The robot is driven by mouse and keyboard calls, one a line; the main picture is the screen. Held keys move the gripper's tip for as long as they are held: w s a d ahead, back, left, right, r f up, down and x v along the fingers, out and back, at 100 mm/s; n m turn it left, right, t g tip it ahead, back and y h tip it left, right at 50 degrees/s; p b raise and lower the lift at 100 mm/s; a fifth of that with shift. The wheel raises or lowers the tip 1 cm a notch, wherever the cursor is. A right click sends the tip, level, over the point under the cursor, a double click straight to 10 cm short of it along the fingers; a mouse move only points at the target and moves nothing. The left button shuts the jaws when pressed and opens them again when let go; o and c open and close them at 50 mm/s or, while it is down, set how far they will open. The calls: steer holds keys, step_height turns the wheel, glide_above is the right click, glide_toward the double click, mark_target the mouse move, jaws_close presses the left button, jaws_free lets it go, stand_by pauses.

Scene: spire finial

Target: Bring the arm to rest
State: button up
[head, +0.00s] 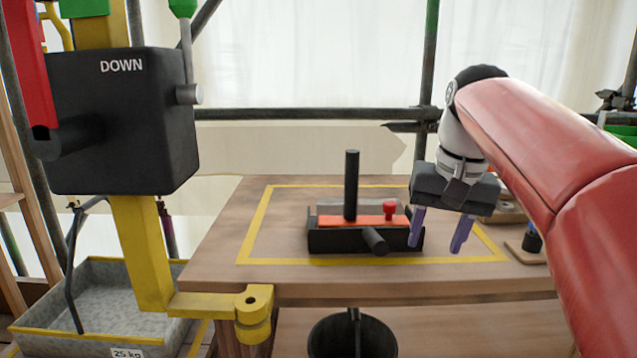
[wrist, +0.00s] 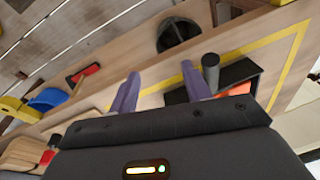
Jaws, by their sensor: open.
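My gripper (head: 439,232) hangs at the right of the wooden table in the head view, its two purple fingers apart and pointing down with nothing between them. It is just right of a black fixture (head: 320,240) with an orange-red top, an upright black rod and a red knob. In the wrist view, my gripper (wrist: 163,90) shows its two fingers spread. The black fixture (wrist: 238,75) lies beside and beyond the right finger. I cannot tell whether the finger touches it.
The wooden table (head: 225,245) has a yellow taped outline. A black box marked DOWN (head: 125,125) stands on a yellow post at left. A grey tray (head: 110,290) marked 25 kg is below it. A black bucket (head: 350,338) is under the table front. Scaffold poles cross behind.

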steer(key=s+a+f+n+t, duration=0.2)
steer(key=s+f+t, duration=0.1)
steer(key=s+f, duration=1.3)
step_height(320, 180, down, 3)
steer(key=shift+a+r+t+h, duration=0.15)
steer(key=shift+t+h, duration=0.25)
